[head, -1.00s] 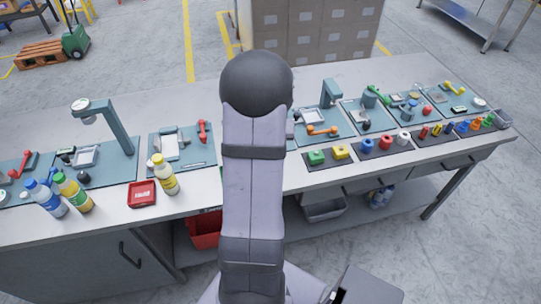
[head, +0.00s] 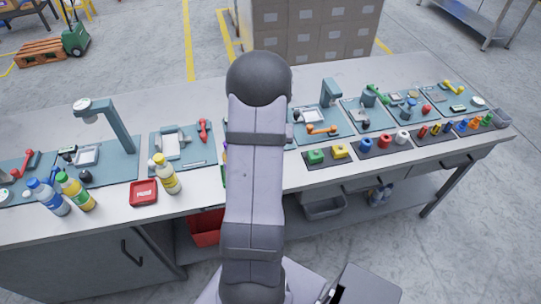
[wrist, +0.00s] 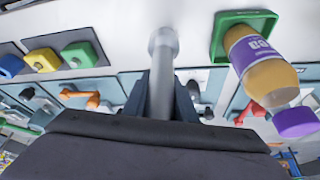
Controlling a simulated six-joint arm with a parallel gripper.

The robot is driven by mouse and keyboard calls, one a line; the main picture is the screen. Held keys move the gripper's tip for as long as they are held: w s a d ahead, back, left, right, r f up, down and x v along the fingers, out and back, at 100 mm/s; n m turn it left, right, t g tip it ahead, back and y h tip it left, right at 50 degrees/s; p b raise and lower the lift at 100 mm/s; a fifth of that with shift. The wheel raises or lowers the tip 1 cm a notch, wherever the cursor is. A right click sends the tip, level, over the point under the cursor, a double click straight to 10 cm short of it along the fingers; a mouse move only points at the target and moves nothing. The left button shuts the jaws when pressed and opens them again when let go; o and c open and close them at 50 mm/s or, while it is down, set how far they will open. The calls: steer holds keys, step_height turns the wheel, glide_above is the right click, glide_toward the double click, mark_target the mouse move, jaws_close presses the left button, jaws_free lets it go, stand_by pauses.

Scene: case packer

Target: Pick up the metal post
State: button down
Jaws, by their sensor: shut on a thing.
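The metal post (wrist: 161,88) is a grey round bar with a wider flanged end, in the middle of the wrist view. My gripper (wrist: 163,92) is shut on the post, with a dark finger on each side of it. The post's flanged end points to the top of the wrist view, over the white bench top; I cannot tell whether it touches the bench. In the head view my own arm hides the gripper and the post.
A bottle with a purple label (wrist: 255,52) stands at a green tray (wrist: 222,24), right of the post. Green (wrist: 84,54) and yellow (wrist: 42,61) blocks lie left. In the head view, a red tray (head: 144,193) and bottles stand left on the bench (head: 110,220).

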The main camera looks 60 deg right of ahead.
steer(key=shift+r, duration=0.15)
step_height(320, 180, up, 10)
steer(key=b, duration=0.2)
steer(key=shift+b, duration=0.35)
